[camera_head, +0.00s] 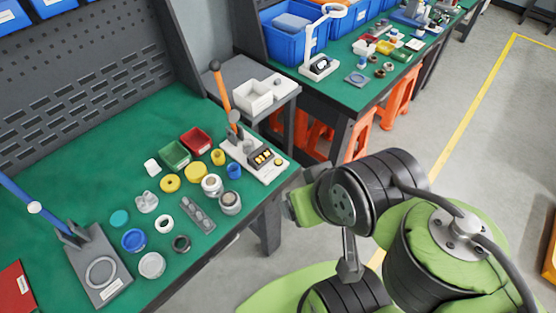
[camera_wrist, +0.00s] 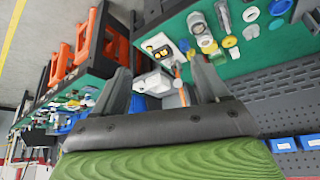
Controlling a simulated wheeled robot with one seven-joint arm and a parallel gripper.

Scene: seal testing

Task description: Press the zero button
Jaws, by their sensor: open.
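The white testing device (camera_head: 245,150) stands near the right edge of the green bench top, with an orange lever (camera_head: 222,90) rising from its back. Its front panel has several dark, yellow-lit squares (camera_head: 262,158) and a round yellow button (camera_head: 278,162). Labels are too small to read, so I cannot tell which is the zero button. In the wrist view the device (camera_wrist: 158,43) shows beyond my gripper (camera_wrist: 160,64), whose fingers are wide apart with nothing between them. In the head view my wrist is right of the bench; the fingers are not clearly visible.
Around the device are a red bin (camera_head: 195,141), a green bin (camera_head: 175,155), jars and coloured rings. A perforated panel (camera_head: 80,90) backs the bench.

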